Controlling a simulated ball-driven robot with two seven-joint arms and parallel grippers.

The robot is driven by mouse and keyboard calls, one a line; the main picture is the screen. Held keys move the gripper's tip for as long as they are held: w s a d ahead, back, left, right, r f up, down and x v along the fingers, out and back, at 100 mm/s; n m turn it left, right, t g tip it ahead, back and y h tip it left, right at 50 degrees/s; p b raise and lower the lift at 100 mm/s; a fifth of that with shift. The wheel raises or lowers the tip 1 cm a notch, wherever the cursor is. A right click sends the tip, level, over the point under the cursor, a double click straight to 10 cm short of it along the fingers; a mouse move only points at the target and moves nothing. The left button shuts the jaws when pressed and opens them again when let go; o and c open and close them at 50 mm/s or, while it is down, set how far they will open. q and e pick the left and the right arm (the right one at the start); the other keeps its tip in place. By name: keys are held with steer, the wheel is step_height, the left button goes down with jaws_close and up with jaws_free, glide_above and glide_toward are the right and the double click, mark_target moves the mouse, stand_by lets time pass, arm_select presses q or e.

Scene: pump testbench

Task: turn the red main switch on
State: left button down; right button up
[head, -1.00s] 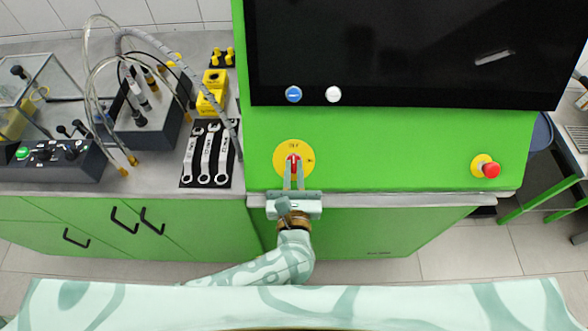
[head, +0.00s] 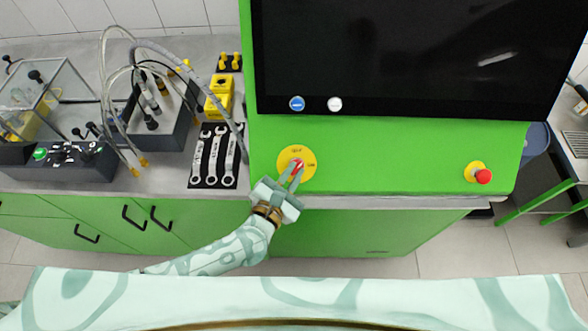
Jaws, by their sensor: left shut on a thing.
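The red main switch (head: 297,169) sits on a round yellow plate (head: 283,159) on the green cabinet front, below the screen. Small lettering shows at the plate's top and right; it is too small to read surely. My left gripper (head: 296,172) is shut on the red switch, with its fingers slanting up and to the right. The fingers hide part of the switch, and its visible part is slanted the same way. My right gripper is not in view.
A red emergency button (head: 483,176) on yellow is at the panel's right. Blue (head: 297,104) and white (head: 335,104) buttons sit under the black screen (head: 400,50). Wrenches (head: 213,158) and hoses lie on the left bench. The panel's middle is clear.

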arm_select(q)
steer(key=m+g+h+p, duration=0.1)
steer(key=m+p, duration=0.1)
steer(key=m+g+p, duration=0.2)
steer(key=m, duration=0.1)
steer(key=r+m+g+h+p, duration=0.1)
steer(key=m+g+p, duration=0.1)
steer(key=shift+w+a+h, duration=0.25)
steer(key=shift+h, duration=0.05)
steer(key=m+g+p, duration=0.1)
steer(key=m+p, duration=0.1)
steer(key=shift+w+m, duration=0.1)
steer(key=shift+m, duration=0.2)
steer(key=shift+m+g+p, duration=0.8)
steer(key=shift+p, duration=0.15)
steer(key=shift+f, duration=0.1)
steer(key=c, duration=1.4)
jaws_free()
steer(key=shift+c, duration=0.2)
